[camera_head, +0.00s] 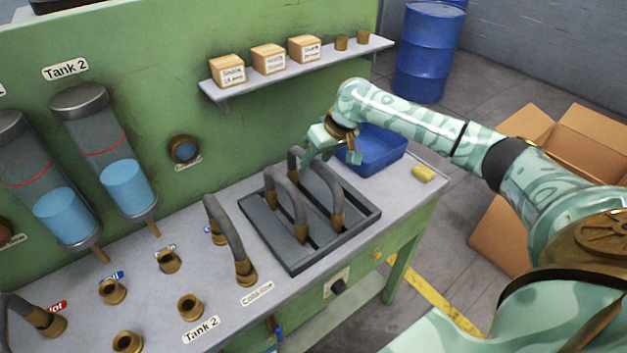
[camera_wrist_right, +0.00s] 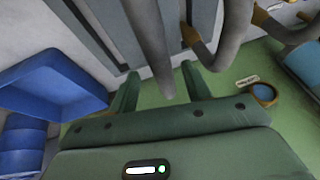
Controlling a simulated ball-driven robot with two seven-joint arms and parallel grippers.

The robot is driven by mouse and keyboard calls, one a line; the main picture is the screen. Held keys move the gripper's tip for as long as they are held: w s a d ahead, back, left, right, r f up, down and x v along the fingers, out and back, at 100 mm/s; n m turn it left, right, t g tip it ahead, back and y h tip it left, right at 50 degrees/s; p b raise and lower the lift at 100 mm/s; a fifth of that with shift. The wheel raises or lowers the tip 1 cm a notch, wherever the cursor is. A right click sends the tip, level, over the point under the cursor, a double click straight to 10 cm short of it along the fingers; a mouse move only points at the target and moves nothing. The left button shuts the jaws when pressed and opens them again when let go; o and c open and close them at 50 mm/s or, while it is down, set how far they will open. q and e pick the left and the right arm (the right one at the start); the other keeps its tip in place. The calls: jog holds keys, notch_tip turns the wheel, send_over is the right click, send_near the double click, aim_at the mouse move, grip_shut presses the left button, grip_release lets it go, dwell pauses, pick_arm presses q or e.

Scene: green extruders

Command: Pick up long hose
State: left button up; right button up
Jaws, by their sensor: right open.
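Two grey hoses with brass ends stand as arches in a dark grey tray (camera_head: 292,262) on the table. The right-hand hose (camera_head: 322,178) looks the longer; the other hose (camera_head: 287,190) stands to its left. My right gripper (camera_head: 332,157) is open at the upper part of the right-hand hose. In the right wrist view a grey hose (camera_wrist_right: 150,42) reaches down between the two spread fingers (camera_wrist_right: 160,88). I cannot tell if they touch it. Another hose (camera_wrist_right: 232,35) shows to its right. My left gripper is out of view.
Another hose (camera_head: 228,235) arches over the table left of the tray, near several brass fittings (camera_head: 190,306). A shelf (camera_head: 300,72) with boxes is on the green wall.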

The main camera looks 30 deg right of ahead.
jog(key=x, duration=0.3)
jog(key=shift+w+a+f+b, duration=0.15)
jog(key=shift+a+b, duration=0.05)
jog(key=shift+b, duration=0.1)
jog(key=shift+f+p, duration=0.2)
jog(key=shift+p, duration=0.4)
dwell(0.5)
grip_shut()
